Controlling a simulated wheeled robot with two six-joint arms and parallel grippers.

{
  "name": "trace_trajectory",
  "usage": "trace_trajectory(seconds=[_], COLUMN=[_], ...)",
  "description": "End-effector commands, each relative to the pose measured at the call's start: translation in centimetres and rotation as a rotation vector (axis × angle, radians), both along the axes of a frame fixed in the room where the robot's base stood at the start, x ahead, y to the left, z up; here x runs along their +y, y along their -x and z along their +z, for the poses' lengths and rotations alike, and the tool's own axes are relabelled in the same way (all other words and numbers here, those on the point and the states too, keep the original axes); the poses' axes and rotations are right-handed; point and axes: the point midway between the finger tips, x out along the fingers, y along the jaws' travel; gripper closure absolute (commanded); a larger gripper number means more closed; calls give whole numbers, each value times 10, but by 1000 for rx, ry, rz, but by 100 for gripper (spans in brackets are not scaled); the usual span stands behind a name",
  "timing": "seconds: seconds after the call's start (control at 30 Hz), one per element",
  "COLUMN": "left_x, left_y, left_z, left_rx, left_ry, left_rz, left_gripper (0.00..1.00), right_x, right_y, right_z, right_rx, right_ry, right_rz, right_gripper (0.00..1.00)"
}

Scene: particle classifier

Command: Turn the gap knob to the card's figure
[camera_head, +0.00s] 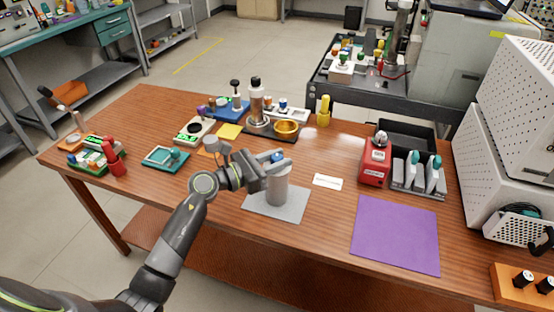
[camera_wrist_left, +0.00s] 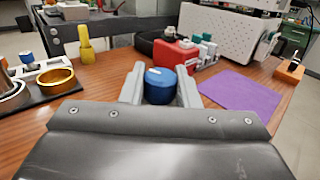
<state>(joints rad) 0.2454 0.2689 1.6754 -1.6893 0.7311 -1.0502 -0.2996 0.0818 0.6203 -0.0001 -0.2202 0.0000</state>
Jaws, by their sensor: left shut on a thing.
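The blue gap knob (camera_head: 277,156) sits on top of an upright grey cylinder (camera_head: 278,188), which stands on a grey mat (camera_head: 261,212). My left gripper (camera_head: 272,161) reaches in from the left and is shut on the knob. In the left wrist view the blue knob (camera_wrist_left: 160,86) sits between the two fingers of my left gripper (camera_wrist_left: 160,82), with a pale mark on its top. A white card (camera_head: 328,182) lies on the table to the right of the cylinder; its writing is too small to read. My right gripper is not in view.
A purple mat (camera_head: 395,233) lies bare at the right. A red device (camera_head: 375,162) and a grey rack (camera_head: 418,177) stand behind it. A yellow object (camera_head: 324,112), a gold bowl (camera_head: 287,129) and several small items stand at the back and left.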

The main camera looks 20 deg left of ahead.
Motion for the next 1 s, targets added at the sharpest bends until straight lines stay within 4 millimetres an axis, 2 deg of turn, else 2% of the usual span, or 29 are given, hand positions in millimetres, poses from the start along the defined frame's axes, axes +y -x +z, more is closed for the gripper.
trace_trajectory(seconds=[0.67,0.7,0.8,0.83,1.0], left_x=[0,0,0,0,0], left_y=[0,0,0,0,0], left_z=[-1,-1,-1,-1,0], left_rx=[1,1,0,0,0], left_ry=[-2,-2,-1,-1,-1], left_rz=[2,2,2,2,1], left_gripper=[94,68,55,51,51], right_x=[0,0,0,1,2], right_y=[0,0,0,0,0], right_z=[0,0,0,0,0], right_rx=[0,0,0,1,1], right_ry=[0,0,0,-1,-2], right_rz=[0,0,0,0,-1], right_gripper=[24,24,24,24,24])
